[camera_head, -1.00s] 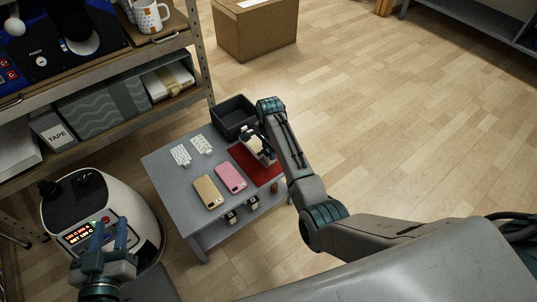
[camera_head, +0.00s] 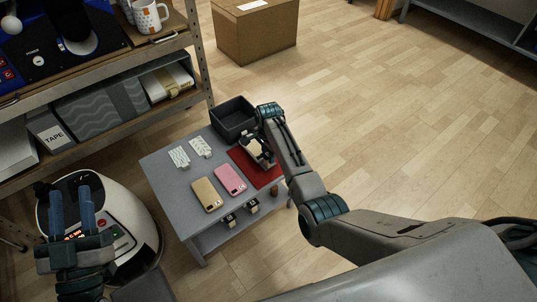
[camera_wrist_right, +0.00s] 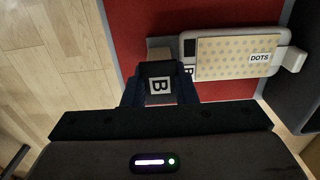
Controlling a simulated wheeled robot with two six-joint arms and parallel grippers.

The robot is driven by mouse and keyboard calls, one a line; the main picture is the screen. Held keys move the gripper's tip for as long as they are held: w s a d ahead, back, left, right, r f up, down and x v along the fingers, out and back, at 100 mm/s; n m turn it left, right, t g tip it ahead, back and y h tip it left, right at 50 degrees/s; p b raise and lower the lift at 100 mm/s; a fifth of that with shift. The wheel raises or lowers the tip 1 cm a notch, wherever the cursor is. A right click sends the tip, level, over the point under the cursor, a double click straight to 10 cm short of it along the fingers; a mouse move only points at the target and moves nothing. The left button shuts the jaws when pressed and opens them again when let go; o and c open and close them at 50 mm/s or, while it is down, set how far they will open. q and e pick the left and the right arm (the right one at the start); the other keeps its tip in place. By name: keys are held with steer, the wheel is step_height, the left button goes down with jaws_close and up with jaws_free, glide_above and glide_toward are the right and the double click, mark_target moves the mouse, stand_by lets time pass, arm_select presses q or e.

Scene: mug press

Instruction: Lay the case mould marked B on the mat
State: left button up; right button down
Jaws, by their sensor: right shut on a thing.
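The case mould marked B (camera_wrist_right: 188,72) is a pale phone-shaped piece with a dark camera opening, topped by a beige dotted sheet labelled DOTS (camera_wrist_right: 225,58). A dark block with a B label (camera_wrist_right: 159,86) sits at its near side, between the fingers of my right gripper (camera_wrist_right: 160,90), which is shut on it. The mould is over the red mat (camera_wrist_right: 215,115); I cannot tell whether it touches. In the head view, the mould (camera_head: 259,152) is partly hidden by my right arm above the mat (camera_head: 262,178). My left gripper (camera_head: 71,195) is open and empty, in front of a white rounded machine (camera_head: 145,225).
On the grey table (camera_head: 170,192) lie a gold phone case (camera_head: 207,196), a pink one (camera_head: 231,180) and two white patterned cards (camera_head: 201,147). A black bin (camera_head: 232,118) stands behind the mat. A shelf (camera_head: 110,100) is at left, a carton (camera_head: 255,30) on the floor behind.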

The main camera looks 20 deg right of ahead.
steer(key=c, duration=1.2)
jaws_free()
steer(key=shift+f, duration=0.1)
steer(key=shift+o, duration=0.2)
